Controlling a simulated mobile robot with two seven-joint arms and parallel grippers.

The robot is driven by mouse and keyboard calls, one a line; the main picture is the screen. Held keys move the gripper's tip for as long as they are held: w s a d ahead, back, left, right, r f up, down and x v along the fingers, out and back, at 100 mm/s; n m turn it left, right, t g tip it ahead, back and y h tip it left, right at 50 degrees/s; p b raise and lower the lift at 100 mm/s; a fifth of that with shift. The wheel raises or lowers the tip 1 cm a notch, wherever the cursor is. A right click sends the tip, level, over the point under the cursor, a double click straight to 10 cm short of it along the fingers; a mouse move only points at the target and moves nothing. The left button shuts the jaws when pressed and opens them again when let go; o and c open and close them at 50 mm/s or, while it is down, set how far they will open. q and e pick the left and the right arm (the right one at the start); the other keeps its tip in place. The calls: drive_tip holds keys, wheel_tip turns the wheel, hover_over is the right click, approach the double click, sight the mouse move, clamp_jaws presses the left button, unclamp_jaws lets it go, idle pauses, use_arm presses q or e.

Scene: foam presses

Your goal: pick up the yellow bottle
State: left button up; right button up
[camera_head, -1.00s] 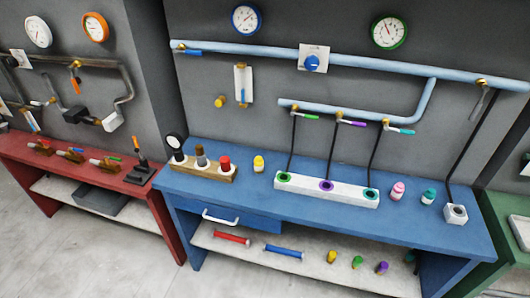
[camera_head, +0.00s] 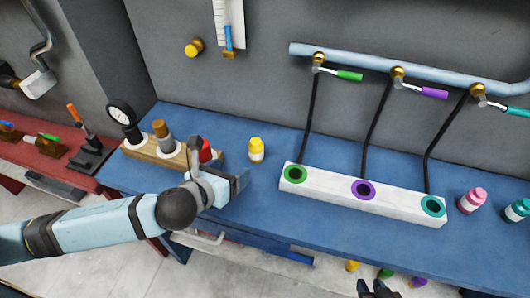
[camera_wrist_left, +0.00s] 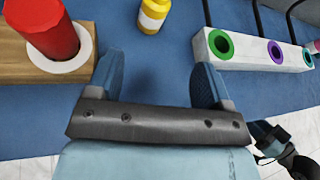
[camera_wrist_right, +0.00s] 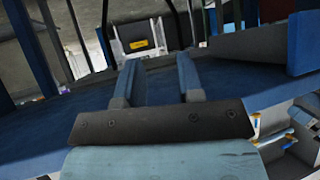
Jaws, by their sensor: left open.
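The yellow bottle (camera_head: 256,150) stands upright on the blue workbench (camera_head: 270,210), between the wooden block and the white socket block. In the left wrist view the yellow bottle (camera_wrist_left: 153,14) is at the top, beyond the fingertips and roughly between them, cut off by the frame edge. My left gripper (camera_head: 238,184) is open and empty over the bench, in front of the bottle and not touching it. Its spread fingers (camera_wrist_left: 158,70) show blue bench between them. My right gripper (camera_head: 376,290) is at the bottom of the head view; its fingers (camera_wrist_right: 160,80) are apart with nothing between them.
The wooden block (camera_head: 145,152) with a gauge and a red cylinder (camera_wrist_left: 42,25) is left of the bottle, close to my left gripper. The white socket block (camera_head: 330,192) with green, purple and teal rings is to the right. Pink (camera_head: 472,200) and teal (camera_head: 516,210) bottles stand further right.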

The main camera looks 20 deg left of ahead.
sight(252, 151)
use_arm(q)
drive_tip(key=shift+w+a+f+m, duration=0.15)
drive_tip(key=shift+w+a+m, duration=0.15)
drive_tip(key=shift+m, duration=0.3)
drive_tip(key=shift+w, duration=0.25)
drive_tip(key=x, duration=0.7)
drive_tip(key=shift+b, duration=0.35)
drive_tip(key=shift+w+d+f, duration=0.1)
drive_tip(key=shift+w+d, duration=0.05)
drive_tip(key=shift+w, duration=0.4)
drive_tip(key=x, duration=0.4)
drive_tip(key=shift+w+d+f, duration=0.1)
drive_tip(key=shift+w+d, duration=0.05)
drive_tip(key=shift+w, duration=0.25)
drive_tip(key=shift+c, duration=0.9)
drive_tip(key=c, duration=0.9)
drive_tip(key=shift+o, duration=0.2)
use_arm(e)
drive_tip(key=shift+s+a+f, duration=0.15)
drive_tip(key=shift+s+f, duration=0.1)
drive_tip(key=shift+f, duration=0.6)
